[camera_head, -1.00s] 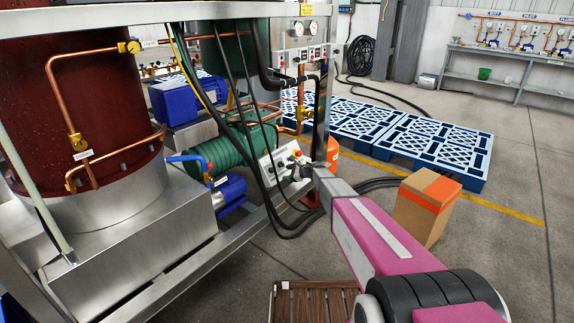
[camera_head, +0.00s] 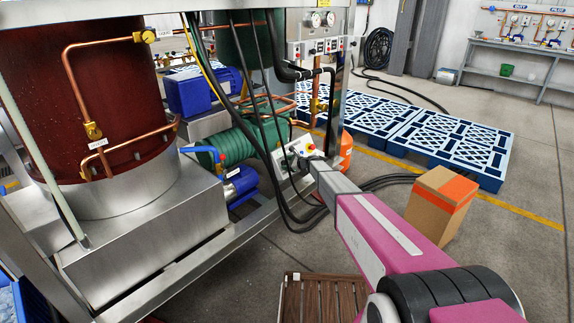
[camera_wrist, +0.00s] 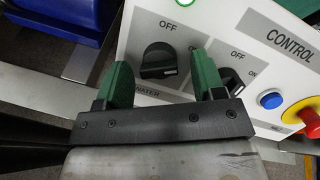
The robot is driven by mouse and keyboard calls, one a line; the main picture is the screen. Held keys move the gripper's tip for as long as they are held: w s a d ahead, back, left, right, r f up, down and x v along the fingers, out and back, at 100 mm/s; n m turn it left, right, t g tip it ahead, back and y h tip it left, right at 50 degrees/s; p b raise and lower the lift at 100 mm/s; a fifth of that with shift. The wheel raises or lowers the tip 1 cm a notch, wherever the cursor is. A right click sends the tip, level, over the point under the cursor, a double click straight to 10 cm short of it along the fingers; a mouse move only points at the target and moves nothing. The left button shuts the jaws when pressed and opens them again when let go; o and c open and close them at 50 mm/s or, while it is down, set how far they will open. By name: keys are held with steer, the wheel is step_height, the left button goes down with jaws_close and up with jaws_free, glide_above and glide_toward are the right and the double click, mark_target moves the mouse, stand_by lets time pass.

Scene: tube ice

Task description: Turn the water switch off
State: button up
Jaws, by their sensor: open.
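The water switch (camera_wrist: 158,59) is a black rotary knob on a white control panel (camera_wrist: 215,18), with "OFF" printed above it and "WATER" below. Its pale mark points to the right, away from the "OFF" print. My gripper (camera_wrist: 162,62) is open, with one green finger left of the knob and the other right of it. I cannot tell whether either finger touches the knob. A second black knob (camera_wrist: 232,80) is partly hidden behind the right finger. In the head view the panel (camera_head: 281,160) is small, and my gripper (camera_head: 304,153) is in front of it.
A blue button (camera_wrist: 271,100) and a red emergency button (camera_wrist: 309,120) on yellow are right of the knobs. Black hoses (camera_head: 257,110) hang left of the panel. A cardboard box (camera_head: 440,204) stands right of my arm. Blue pallets (camera_head: 450,145) lie behind on the floor.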

steer(key=shift+w+a+f, duration=0.1)
steer(key=shift+w+a, duration=0.05)
steer(key=shift+a, duration=0.1)
steer(key=c, duration=0.9)
steer(key=shift+c, duration=0.2)
steer(key=shift+n, duration=0.4)
steer(key=n+g, duration=0.1)
steer(key=n, duration=0.5)
steer(key=shift+g, duration=0.4)
steer(key=n+g+h, duration=0.1)
steer(key=n, duration=0.4)
steer(key=shift+n, duration=0.4)
steer(key=o, duration=0.9)
